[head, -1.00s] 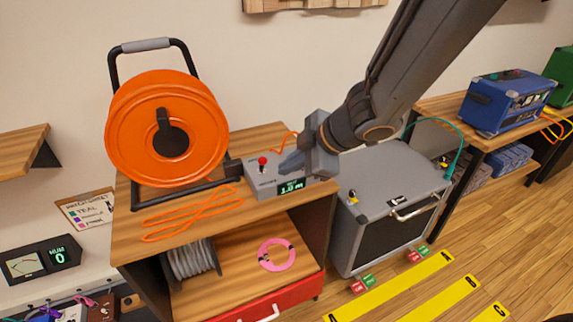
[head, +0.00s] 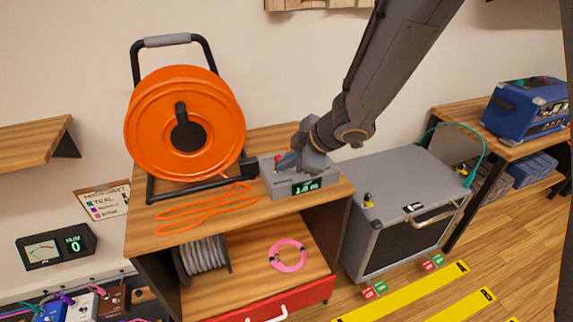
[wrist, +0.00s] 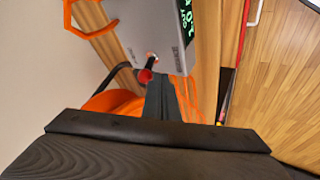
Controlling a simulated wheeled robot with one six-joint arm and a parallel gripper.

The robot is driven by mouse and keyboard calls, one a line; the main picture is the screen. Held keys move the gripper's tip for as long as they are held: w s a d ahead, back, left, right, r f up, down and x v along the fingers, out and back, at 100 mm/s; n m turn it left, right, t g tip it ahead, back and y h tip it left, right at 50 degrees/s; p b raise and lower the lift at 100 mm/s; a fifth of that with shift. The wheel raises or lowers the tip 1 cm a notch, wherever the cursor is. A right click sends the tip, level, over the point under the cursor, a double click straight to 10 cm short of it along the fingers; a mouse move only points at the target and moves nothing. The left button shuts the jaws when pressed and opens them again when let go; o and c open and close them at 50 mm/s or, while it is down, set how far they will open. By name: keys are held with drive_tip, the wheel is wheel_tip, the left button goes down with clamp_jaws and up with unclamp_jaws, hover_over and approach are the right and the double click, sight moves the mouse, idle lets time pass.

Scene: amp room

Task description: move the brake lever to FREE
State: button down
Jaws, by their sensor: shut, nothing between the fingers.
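The brake lever is a short stick with a red knob (head: 279,158) on top of a grey box (head: 293,187) with a green display reading about 1.0 m. In the wrist view the red knob (wrist: 146,76) and its dark stem stand just left of my fingertips. My gripper (head: 284,166) is shut and empty, right beside the knob. In the wrist view my gripper (wrist: 163,82) points toward the box. I cannot tell whether the fingers touch the lever. The lettering on the box is too small to read.
The orange cable reel (head: 184,125) stands left of the box, with loose orange cable (head: 205,208) in front. All are on a wooden cabinet (head: 345,193). A grey case (head: 410,185) stands to the right. A wall is close behind.

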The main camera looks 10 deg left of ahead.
drive_tip(key=shift+a+r+p, duration=0.1)
drive_tip(key=shift+r+p, duration=0.1)
drive_tip(key=shift+p, duration=0.15)
drive_tip(key=p, duration=0.2)
drive_tip(key=w+r+p, duration=0.1)
drive_tip(key=shift+w+a+r+p, duration=0.15)
drive_tip(key=shift+a+p, duration=0.2)
drive_tip(key=shift+w+a+r+p, duration=0.35)
drive_tip(key=shift+w+p, duration=0.2)
drive_tip(key=shift+p, duration=0.55)
drive_tip(key=shift+w+f, duration=0.1)
drive_tip(key=shift+f, duration=0.15)
drive_tip(key=shift+r, duration=0.2)
drive_tip(key=shift+r+p, duration=0.6)
drive_tip(key=shift+p, duration=0.25)
drive_tip(key=shift+r, duration=0.1)
